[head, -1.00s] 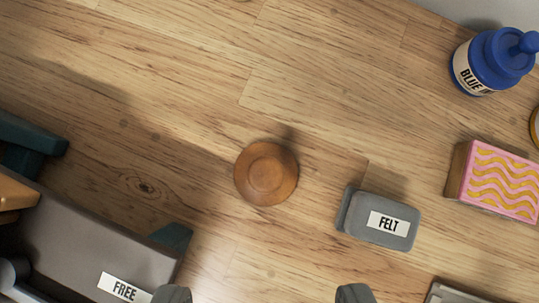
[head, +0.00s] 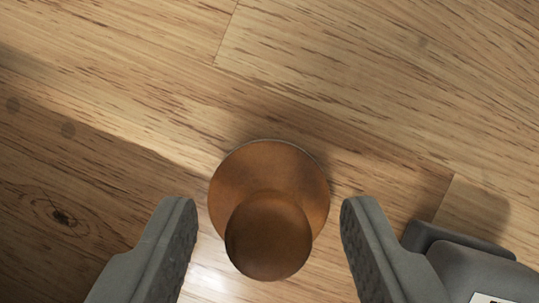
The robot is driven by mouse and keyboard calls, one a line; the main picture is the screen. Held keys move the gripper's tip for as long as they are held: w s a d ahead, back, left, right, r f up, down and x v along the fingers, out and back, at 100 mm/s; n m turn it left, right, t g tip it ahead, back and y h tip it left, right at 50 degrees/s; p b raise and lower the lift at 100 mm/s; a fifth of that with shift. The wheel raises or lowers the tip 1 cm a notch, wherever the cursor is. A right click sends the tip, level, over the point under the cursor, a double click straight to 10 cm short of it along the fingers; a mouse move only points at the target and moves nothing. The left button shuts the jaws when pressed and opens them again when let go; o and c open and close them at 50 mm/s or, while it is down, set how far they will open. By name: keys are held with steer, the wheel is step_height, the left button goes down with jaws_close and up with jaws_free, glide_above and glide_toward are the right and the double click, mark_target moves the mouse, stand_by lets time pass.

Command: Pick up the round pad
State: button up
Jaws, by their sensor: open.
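The round pad (head: 270,168) is a brown wooden-looking disc with a round knob (head: 268,236) on top, standing on the wooden surface. It shows in the head view at the lower middle. My gripper (head: 268,215) is open, with one grey finger to the left of the pad and one to the right. A gap shows between each finger and the pad. The underside of the pad is hidden.
A grey block (head: 475,268) stands close to the right finger, partly cut off by the frame edge; only a corner of its label shows. The wooden surface (head: 330,70) behind the pad is clear.

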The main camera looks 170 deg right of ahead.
mark_target(268, 250)
steer(key=shift+w+f, duration=0.25)
steer(key=shift+f, duration=0.45)
jaws_close()
step_height(268, 250, up, 10)
steer(key=shift+r, duration=0.1)
stand_by(0.3)
steer(key=c, duration=0.8)
jaws_free()
steer(key=shift+c, duration=0.7)
